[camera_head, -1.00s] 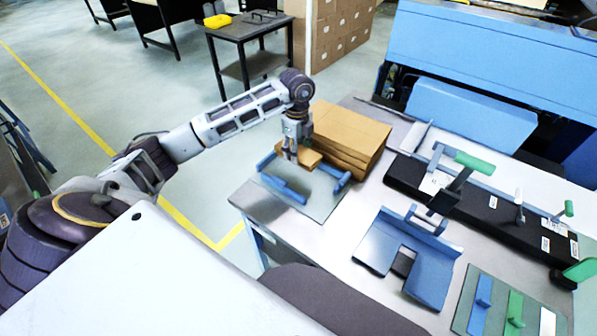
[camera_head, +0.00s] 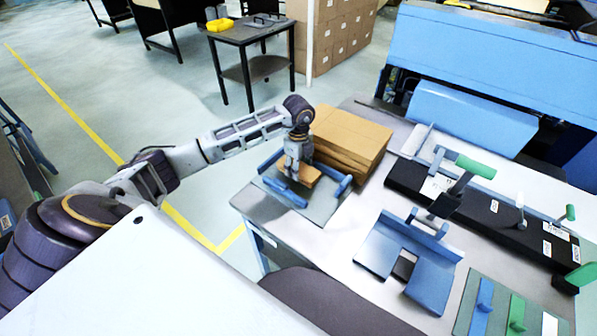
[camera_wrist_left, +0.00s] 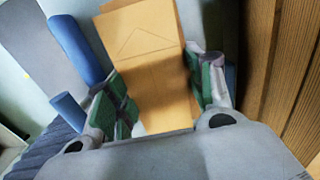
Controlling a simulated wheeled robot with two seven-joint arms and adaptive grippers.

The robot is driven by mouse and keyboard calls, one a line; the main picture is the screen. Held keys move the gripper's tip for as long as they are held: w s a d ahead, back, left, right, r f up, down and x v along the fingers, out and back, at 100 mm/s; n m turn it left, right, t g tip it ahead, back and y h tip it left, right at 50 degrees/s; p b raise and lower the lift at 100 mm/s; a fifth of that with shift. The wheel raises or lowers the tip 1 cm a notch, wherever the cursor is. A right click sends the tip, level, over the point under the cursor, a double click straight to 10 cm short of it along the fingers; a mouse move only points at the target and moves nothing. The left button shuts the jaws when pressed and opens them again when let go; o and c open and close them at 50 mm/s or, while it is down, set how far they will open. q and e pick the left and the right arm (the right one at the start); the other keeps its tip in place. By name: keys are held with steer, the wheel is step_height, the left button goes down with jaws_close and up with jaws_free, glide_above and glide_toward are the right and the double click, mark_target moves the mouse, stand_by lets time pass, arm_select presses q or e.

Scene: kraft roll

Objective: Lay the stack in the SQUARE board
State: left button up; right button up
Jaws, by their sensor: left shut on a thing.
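My left gripper (camera_head: 292,174) is shut on a brown kraft stack (camera_head: 309,174), above or at a grey board (camera_head: 322,207) with blue rails at the near left corner of the table. In the left wrist view the flat stack (camera_wrist_left: 145,45), with a triangle mark on it, sits between the green finger pads of the gripper (camera_wrist_left: 160,92). Blue rails (camera_wrist_left: 78,48) show to the left of it there. I cannot tell whether the stack touches the board. No label shows which board is the square one. My right gripper is not in view.
A tall pile of kraft sheets (camera_head: 350,138) stands close behind the gripper. A blue notched board (camera_head: 432,282) lies to the right. A black bar with green-handled levers (camera_head: 470,205) runs behind it. Bare table lies between the two boards.

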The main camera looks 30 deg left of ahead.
arm_select(q)
steer(key=shift+f, duration=1.3)
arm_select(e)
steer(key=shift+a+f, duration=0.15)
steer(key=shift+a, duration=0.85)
arm_select(q)
steer(key=o, duration=0.9)
steer(key=shift+c, duration=0.2)
steer(key=shift+o, duration=1.6)
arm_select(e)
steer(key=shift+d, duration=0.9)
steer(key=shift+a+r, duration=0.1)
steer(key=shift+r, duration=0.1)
